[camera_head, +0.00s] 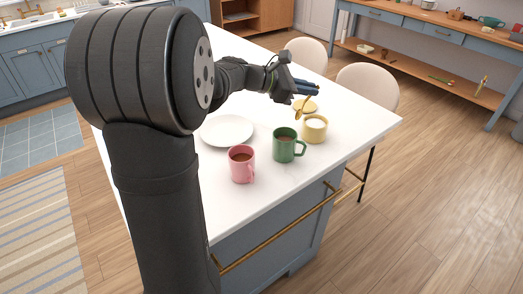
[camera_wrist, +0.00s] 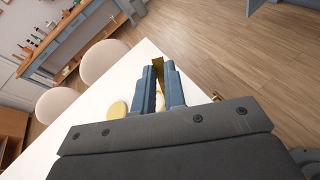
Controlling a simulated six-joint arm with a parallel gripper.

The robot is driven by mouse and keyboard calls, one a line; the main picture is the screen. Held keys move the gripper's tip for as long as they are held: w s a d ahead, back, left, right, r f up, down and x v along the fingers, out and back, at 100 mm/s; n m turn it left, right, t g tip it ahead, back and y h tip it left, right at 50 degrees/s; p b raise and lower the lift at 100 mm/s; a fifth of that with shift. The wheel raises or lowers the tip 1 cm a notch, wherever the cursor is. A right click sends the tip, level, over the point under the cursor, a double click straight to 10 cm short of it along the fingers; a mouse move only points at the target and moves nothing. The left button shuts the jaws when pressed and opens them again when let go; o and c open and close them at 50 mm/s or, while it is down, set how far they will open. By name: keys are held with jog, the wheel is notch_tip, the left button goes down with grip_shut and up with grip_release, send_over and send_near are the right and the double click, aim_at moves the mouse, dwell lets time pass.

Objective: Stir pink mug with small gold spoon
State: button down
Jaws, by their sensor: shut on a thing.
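The pink mug (camera_head: 237,172) stands upright on the white island top with brown liquid in it, its handle at the right. My gripper (camera_head: 315,91) is over the far right part of the island, behind and to the right of the pink mug. It is shut on the small gold spoon (camera_head: 300,110), which hangs tilted below the fingers, above the counter. In the wrist view the fingers (camera_wrist: 162,72) hold the spoon (camera_wrist: 157,69) between them. The pink mug is not in the wrist view.
A green mug (camera_head: 283,151) and a pale yellow mug (camera_head: 314,136) stand right of the pink mug. A white plate (camera_head: 226,131) lies behind it. A yellow disc (camera_head: 311,106) lies near my gripper. Two chairs (camera_head: 367,86) stand along the far side.

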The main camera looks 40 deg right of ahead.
dwell(0.3)
jog(key=n+g+h, duration=0.1)
send_over(237, 146)
jog(key=s+a, duration=0.2)
jog(key=s, duration=0.2)
jog(key=shift+s+f, duration=0.1)
jog(key=shift+f, duration=7)
jog(key=shift+a, duration=0.2)
